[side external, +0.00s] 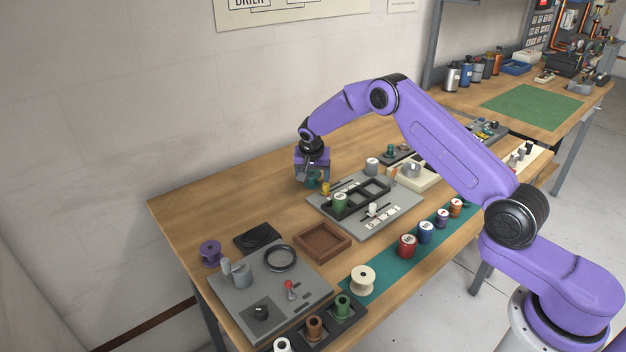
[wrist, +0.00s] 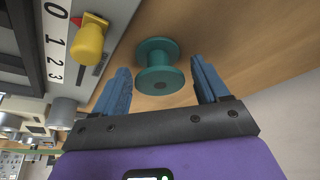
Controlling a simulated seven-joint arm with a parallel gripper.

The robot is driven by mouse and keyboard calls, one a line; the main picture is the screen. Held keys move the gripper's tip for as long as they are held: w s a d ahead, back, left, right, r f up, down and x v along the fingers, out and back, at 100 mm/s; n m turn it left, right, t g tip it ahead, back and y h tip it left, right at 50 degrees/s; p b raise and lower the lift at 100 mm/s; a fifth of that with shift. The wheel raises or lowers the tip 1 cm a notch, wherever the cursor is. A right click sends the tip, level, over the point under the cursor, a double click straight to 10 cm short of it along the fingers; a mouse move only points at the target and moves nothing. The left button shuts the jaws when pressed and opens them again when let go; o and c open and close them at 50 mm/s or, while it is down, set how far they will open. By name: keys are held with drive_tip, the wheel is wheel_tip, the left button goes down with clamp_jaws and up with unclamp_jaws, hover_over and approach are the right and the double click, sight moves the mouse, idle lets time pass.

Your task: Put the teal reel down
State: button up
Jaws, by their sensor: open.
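The teal reel (wrist: 158,68) stands on the wooden table in the wrist view, between and just beyond the tips of my two blue fingers. My gripper (wrist: 160,78) is open, with a finger on each side of the reel and visible gaps to it. In the side external view the teal reel (side external: 313,180) is partly hidden under my gripper (side external: 314,172), at the far edge of the grey panel. Whether the reel rests fully on the table is hard to tell there, but it looks upright.
A yellow knob (wrist: 90,42) on the grey panel (side external: 407,212) is close beside the reel. A black rack holding a green container (side external: 340,202) sits on that panel. A brown tray (side external: 322,257) and a purple reel (side external: 210,252) are nearer. Bare table lies left of my gripper.

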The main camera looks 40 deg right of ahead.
drive_tip(key=c, duration=1.1)
